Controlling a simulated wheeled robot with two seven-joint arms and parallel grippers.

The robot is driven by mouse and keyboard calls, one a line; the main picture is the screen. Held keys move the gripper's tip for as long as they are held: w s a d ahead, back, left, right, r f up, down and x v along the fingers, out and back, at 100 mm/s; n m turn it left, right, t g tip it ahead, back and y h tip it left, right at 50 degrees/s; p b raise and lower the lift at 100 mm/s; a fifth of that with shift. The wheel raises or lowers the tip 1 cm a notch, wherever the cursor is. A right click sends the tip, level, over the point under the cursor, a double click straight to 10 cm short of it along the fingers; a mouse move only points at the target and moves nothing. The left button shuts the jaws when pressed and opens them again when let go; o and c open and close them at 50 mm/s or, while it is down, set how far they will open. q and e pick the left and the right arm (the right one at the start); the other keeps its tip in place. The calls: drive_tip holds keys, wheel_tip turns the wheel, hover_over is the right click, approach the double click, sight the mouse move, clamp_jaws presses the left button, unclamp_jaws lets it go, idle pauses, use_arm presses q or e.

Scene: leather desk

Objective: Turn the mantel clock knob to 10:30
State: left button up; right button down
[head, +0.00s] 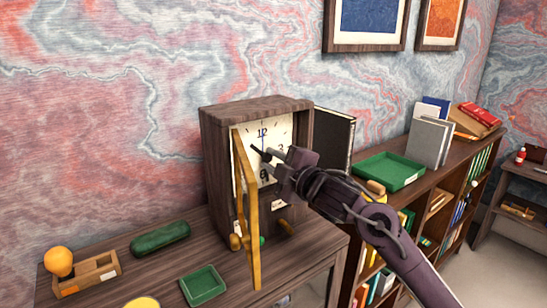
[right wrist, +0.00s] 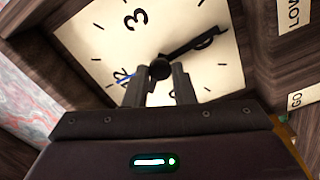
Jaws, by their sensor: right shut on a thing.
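The wooden mantel clock (head: 218,165) stands on the desk, its pale dial (head: 283,131) facing me. In the head view a short dark hand points up-left, near the 10. A thin blue hand points up at 12. In the right wrist view a long black hand (right wrist: 190,50) points toward the 6. The dark round centre knob (right wrist: 160,69) sits between the fingertips of my right gripper (right wrist: 161,86), which is shut on it. My right gripper (head: 270,159) partly covers the dial's lower right in the head view. My left gripper is not in view.
The clock's brass-framed door (head: 252,220) stands open toward me, left of my right arm. Green tray (head: 203,285), green case (head: 160,238) and wooden box (head: 88,274) lie on the left. A bookcase with another green tray (head: 388,170) stands at right.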

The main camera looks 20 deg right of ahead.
drive_tip(key=shift+m, duration=0.5)
drive_tip(key=c, duration=1.2)
unclamp_jaws()
drive_tip(key=shift+c, duration=0.2)
drive_tip(key=shift+s+d+f, duration=0.1)
drive_tip(key=shift+s+f, duration=0.05)
drive_tip(key=shift+s, duration=0.1)
drive_tip(key=b+v, duration=0.2)
drive_tip(key=v, duration=0.5)
